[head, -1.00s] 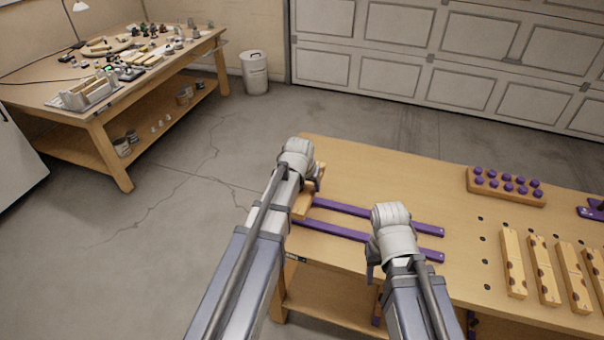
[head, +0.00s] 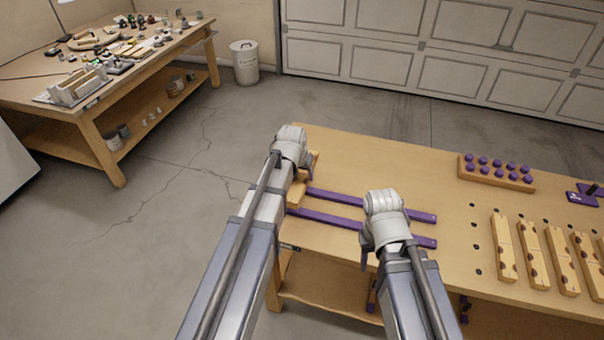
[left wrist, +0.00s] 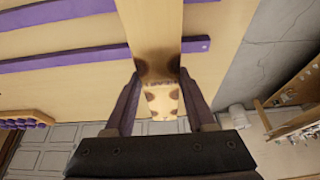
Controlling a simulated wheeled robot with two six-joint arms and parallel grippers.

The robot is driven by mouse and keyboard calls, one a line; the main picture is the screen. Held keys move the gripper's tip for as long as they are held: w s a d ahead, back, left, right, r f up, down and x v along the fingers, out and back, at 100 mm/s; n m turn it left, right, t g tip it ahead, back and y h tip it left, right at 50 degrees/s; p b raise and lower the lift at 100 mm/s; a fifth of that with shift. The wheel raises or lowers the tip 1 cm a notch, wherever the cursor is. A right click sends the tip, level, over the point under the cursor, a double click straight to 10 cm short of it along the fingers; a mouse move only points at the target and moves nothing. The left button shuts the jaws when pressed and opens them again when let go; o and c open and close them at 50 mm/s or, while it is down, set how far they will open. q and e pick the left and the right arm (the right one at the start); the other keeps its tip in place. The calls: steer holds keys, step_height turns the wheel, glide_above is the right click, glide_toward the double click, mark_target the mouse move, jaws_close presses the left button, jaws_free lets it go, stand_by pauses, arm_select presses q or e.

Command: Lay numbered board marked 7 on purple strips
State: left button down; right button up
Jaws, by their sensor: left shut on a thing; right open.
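My left gripper (left wrist: 160,105) is shut on a light wooden board (left wrist: 155,30) with brown spots near its held end. The board also shows in the head view (head: 297,192), partly hidden by my left arm. It crosses the left ends of two parallel purple strips (head: 370,201) (head: 330,217); one strip sticks out past the board in the left wrist view (left wrist: 195,44). I cannot tell whether the board touches the strips. No number is readable on it. My right gripper (head: 366,255) is open by the front strip, its fingers mostly hidden by the wrist.
Several similar wooden boards (head: 503,248) lie at the bench's right. A wooden block with purple knobs (head: 497,172) stands behind them, and a purple tool (head: 583,196) is at the far right. The bench top (head: 400,165) behind the strips is clear. A cluttered side table (head: 110,80) stands apart at left.

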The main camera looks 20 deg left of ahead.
arm_select(q)
step_height(320, 180, down, 7)
steer(key=b, duration=0.7)
steer(key=shift+f, duration=0.15)
steer(key=shift+f+b, duration=0.65)
steer(key=shift+b, duration=0.2)
stand_by(1.6)
steer(key=shift+f, duration=0.2)
steer(key=shift+f+b, duration=0.2)
steer(key=shift+b, duration=0.15)
stand_by(0.9)
steer(key=shift+c, duration=0.7)
jaws_free()
steer(key=shift+r, duration=0.1)
